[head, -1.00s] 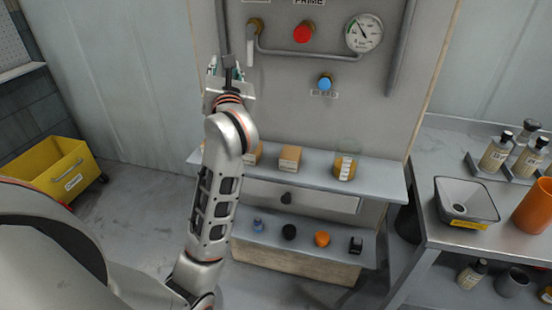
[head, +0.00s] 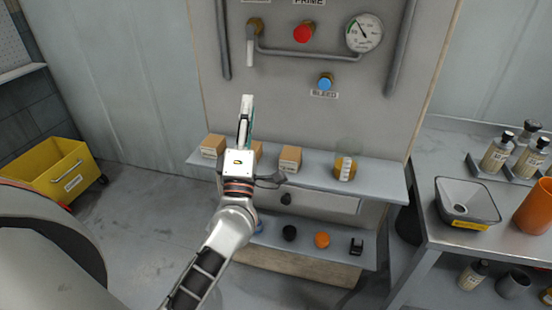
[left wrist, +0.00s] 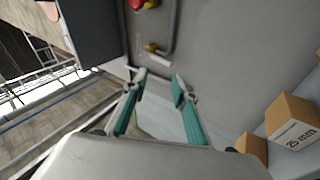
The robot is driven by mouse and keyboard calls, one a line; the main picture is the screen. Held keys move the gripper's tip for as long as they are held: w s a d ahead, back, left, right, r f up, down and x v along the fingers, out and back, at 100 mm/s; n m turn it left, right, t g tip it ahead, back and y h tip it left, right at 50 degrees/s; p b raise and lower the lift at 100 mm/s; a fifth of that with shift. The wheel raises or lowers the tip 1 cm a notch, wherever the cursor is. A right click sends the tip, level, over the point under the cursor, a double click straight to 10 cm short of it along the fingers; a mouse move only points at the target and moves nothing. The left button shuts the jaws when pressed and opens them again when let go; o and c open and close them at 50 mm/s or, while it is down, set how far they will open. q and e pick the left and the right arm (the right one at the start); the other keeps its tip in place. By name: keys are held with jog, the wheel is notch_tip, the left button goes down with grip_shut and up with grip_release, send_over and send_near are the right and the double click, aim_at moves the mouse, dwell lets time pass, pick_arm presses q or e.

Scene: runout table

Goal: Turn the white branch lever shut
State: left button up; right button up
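The white branch lever (head: 250,52) hangs straight down from a brass valve (head: 256,24) at the upper left of the grey panel. In the left wrist view the brass valve (left wrist: 152,47) and the pale lever (left wrist: 160,61) show small beyond the fingertips. My left gripper (head: 246,103) is below the lever, clearly apart from it, in front of the panel above the shelf. In the left wrist view its two teal-padded fingers (left wrist: 160,86) stand apart with nothing between them. My right gripper is not in view.
A red knob (head: 303,33), a gauge (head: 364,33) and a blue knob (head: 325,81) are on the panel. A pipe (head: 222,40) runs left of the lever. The shelf (head: 378,183) below carries cardboard boxes (head: 290,159) and a jar (head: 346,167). The space between gripper and lever looks clear.

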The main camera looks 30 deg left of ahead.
pick_arm(q)
jog(key=d+f+m+h, duration=0.7)
jog(key=f+m+h, duration=0.1)
jog(key=f+m, duration=0.2)
jog(key=shift+s+d+m+t+h, duration=0.3)
jog(key=shift+s+d+m+h, duration=0.1)
jog(key=shift+m, duration=0.1)
